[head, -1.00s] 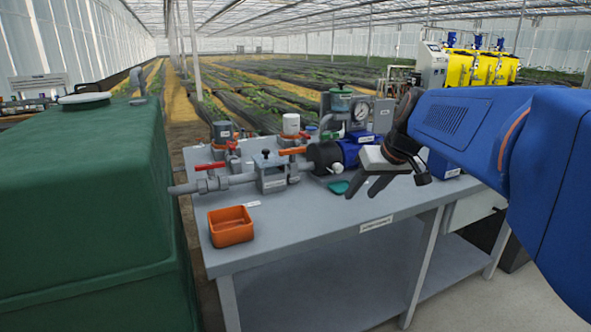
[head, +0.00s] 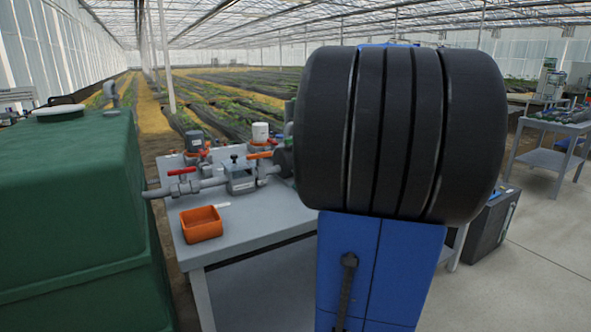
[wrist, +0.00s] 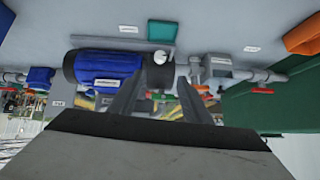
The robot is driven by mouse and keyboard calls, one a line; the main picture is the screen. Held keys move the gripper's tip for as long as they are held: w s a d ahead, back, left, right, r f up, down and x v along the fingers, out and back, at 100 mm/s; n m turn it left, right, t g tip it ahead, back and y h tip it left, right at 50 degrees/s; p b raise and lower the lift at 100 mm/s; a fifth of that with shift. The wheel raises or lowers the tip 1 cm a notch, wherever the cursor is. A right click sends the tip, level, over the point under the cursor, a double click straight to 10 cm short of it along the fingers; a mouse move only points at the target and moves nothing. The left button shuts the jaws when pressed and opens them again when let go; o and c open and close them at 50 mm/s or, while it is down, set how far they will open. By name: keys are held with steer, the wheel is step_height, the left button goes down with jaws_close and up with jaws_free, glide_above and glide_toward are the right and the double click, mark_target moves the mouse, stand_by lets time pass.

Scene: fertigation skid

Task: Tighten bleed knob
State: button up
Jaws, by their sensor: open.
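In the wrist view, which looks upside down, a blue pump with a dark end (wrist: 103,70) lies along the bench. A small pale round knob (wrist: 159,57) shows at its dark end, perhaps the bleed knob. My gripper (wrist: 158,76) is open, its two dark fingers pointing toward that end. The knob appears just beyond and between the fingertips; I cannot tell the distance and see no contact. In the head view my arm hides my gripper and most of the pump. A grey box fitting with a small black top knob (head: 234,158) stands on the pipe to the left.
Red-handled valves (head: 182,171) sit on the pipe. An orange bin (head: 201,223) stands on the grey bench (head: 251,216). A green tank (head: 75,200) stands close at left. A teal piece (wrist: 163,30) lies on the bench.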

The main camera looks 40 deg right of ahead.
steer(key=x, duration=1.6)
steer(key=shift+w+f, duration=0.1)
steer(key=shift+w, duration=0.1)
steer(key=c, duration=1)
